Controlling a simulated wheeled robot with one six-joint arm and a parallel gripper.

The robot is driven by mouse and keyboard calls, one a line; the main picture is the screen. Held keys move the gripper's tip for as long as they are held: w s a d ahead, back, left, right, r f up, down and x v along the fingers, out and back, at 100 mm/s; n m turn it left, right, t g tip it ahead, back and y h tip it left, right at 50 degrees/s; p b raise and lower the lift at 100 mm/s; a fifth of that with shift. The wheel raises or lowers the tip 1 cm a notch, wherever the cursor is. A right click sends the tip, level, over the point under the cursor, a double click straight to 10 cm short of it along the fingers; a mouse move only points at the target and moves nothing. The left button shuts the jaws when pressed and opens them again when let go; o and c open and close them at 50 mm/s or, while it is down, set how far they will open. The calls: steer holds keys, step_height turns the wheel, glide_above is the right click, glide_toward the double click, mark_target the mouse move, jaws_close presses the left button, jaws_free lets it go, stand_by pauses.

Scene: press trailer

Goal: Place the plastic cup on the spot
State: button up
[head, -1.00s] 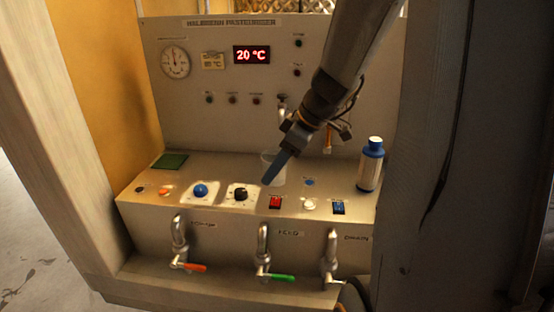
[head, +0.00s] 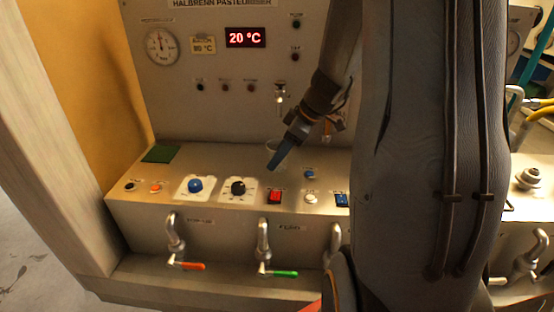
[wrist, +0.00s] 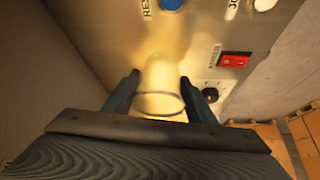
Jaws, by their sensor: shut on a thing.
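The plastic cup (wrist: 158,103) is clear and shows in the wrist view between the two blue fingers of my gripper (wrist: 159,98). The fingers are shut on its sides. In the head view my gripper (head: 278,158) is over the counter, behind the red switch, and the cup (head: 272,146) is mostly hidden behind it. I cannot tell how high the cup is above the counter. A dark green square patch (head: 159,154) lies at the counter's back left; I cannot tell for sure whether it is the spot.
The counter has a blue knob (head: 195,186), a black knob (head: 238,188), a red switch (head: 275,197) and several buttons. Taps with an orange handle (head: 188,266) and a green handle (head: 281,273) are on its front. A panel with a gauge (head: 162,47) stands behind. My arm covers the right side.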

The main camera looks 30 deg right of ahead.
steer(key=shift+w+d+f+p, duration=0.15)
steer(key=shift+f+p, duration=0.15)
steer(key=shift+f, duration=0.15)
steer(key=shift+f+b, duration=0.15)
steer(key=shift+b, duration=0.15)
steer(key=o, duration=1)
steer(key=shift+o, duration=0.2)
steer(key=shift+d+r, duration=0.15)
steer(key=shift+r, duration=0.35)
steer(key=b+v, duration=0.2)
steer(key=v, duration=0.9)
steer(key=shift+s, duration=0.25)
